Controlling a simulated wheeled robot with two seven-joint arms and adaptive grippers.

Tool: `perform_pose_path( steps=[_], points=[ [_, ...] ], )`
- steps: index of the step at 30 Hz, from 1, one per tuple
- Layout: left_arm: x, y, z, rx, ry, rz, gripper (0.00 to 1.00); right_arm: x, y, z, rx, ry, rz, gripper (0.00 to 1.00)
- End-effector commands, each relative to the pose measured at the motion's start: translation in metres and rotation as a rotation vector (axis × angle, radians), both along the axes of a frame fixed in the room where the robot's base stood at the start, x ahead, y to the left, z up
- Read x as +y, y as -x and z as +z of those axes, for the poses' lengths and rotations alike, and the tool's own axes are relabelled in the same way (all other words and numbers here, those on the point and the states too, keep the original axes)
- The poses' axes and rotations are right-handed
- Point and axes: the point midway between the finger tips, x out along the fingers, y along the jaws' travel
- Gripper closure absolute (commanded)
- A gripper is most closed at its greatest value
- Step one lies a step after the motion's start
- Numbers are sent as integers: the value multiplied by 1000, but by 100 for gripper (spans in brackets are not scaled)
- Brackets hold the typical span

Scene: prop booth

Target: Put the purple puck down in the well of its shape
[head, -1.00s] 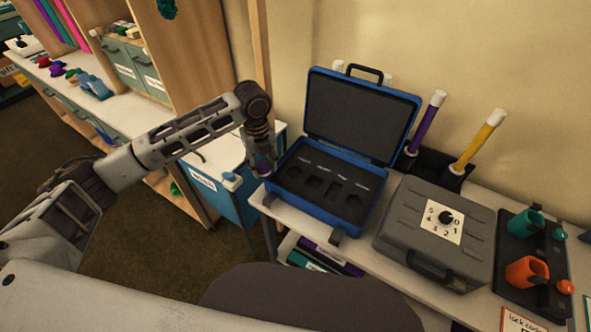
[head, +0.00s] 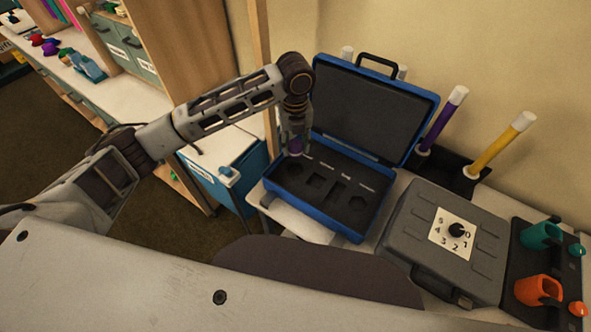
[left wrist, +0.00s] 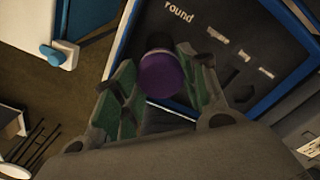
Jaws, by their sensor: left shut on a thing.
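The purple puck (head: 295,146) is between the fingers of my left gripper (head: 294,150). In the left wrist view the puck (left wrist: 161,76) shows its round purple face between the green-padded fingers of my left gripper (left wrist: 160,92). My left gripper is shut on it, over the left back part of the open blue case (head: 318,225). The dark foam insert (head: 327,172) has several cut wells with a row of labels behind them. The label "round" (left wrist: 179,12) reads clearly near the puck. The round well (head: 291,169) is at the left end. My right gripper is not in view.
The case's raised lid (head: 368,110) stands behind the insert. A grey case with a dial (head: 445,235) is to its right. Purple (head: 440,120) and yellow (head: 500,145) tubes stand behind. A wooden post (head: 259,70) rises at the left.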

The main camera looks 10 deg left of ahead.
Motion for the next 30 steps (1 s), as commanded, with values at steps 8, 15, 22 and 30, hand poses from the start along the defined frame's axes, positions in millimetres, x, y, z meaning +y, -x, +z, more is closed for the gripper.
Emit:
perform_pose_path(
  steps=[8, 15, 22, 30],
  points=[
    [0, 0, -11, 1, 0, 1, 82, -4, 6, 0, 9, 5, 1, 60],
    [0, 0, -40, 1, 0, 3, 82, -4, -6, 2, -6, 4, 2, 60],
    [0, 0, -50, 0, 0, 1, 82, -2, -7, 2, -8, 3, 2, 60],
    [0, 0, -51, 0, 0, 1, 82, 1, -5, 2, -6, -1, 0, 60]
  ],
)
